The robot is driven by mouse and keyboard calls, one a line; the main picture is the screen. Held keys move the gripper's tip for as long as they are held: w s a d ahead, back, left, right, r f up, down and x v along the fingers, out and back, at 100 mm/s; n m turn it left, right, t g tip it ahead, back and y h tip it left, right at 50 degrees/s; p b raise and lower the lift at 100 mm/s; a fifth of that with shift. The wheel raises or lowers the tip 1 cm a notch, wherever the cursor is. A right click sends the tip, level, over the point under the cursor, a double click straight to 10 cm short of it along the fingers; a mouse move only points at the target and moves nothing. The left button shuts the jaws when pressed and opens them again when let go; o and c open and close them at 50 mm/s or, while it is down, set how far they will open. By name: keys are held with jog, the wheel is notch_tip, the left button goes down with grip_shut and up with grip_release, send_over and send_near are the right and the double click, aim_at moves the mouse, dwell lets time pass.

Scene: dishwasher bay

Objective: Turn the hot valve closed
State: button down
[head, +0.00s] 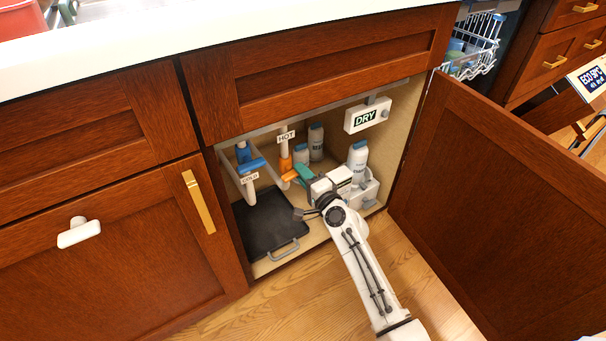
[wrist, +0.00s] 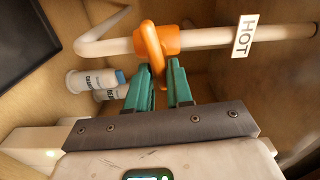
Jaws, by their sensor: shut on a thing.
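The hot valve (head: 285,163) is orange and sits on a white pipe under the HOT label (head: 286,137), inside the open cabinet. In the wrist view the orange valve (wrist: 157,38) is around the pipe, and its orange handle (wrist: 158,70) sticks out toward me. My gripper (head: 297,174) reaches into the cabinet from the right. In the wrist view the teal fingers of my gripper (wrist: 164,78) are at the handle's end, one on each side, shut on it. The fingers partly hide the handle's end. The HOT label (wrist: 243,37) is right of the valve.
The cold valve (head: 250,165), blue, is left of the hot one. A dark tray (head: 268,225) lies on the cabinet floor. White bottles (head: 316,140) stand behind and right of my gripper. A DRY box (head: 368,116) hangs upper right. The open door (head: 490,200) bounds the right side.

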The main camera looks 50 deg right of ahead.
jog(key=shift+w+a+f+m, duration=0.1)
jog(key=shift+a+f+m, duration=0.15)
jog(key=shift+a+m, duration=0.15)
dwell(5.8)
jog(key=c, duration=1.3)
grip_release()
jog(key=shift+o, duration=1.2)
jog(key=shift+d+r, duration=0.15)
jog(key=shift+d, duration=0.05)
jog(key=v, duration=1.1)
